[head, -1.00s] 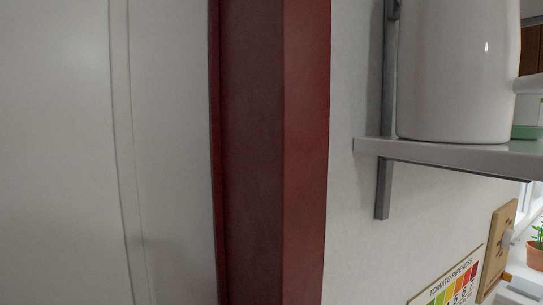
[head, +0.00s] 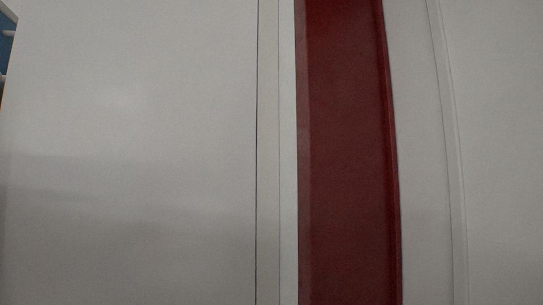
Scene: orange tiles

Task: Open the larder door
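A white panel with a vertical groove (head: 500,150) fills the right side of the head view. It may be the larder door, but no handle, hinge or full outline shows, so I cannot tell for sure. A dark red upright frame (head: 348,160) runs along its left side from top to bottom of the picture. The panel appears to sit flush beside the frame, with no visible gap. My gripper is not in view.
A large plain white surface (head: 130,150) fills the left side, close to the camera. A narrow pale upright strip (head: 287,150) lies between it and the red frame. A small blue patch (head: 7,45) shows at the far left edge. No floor is visible.

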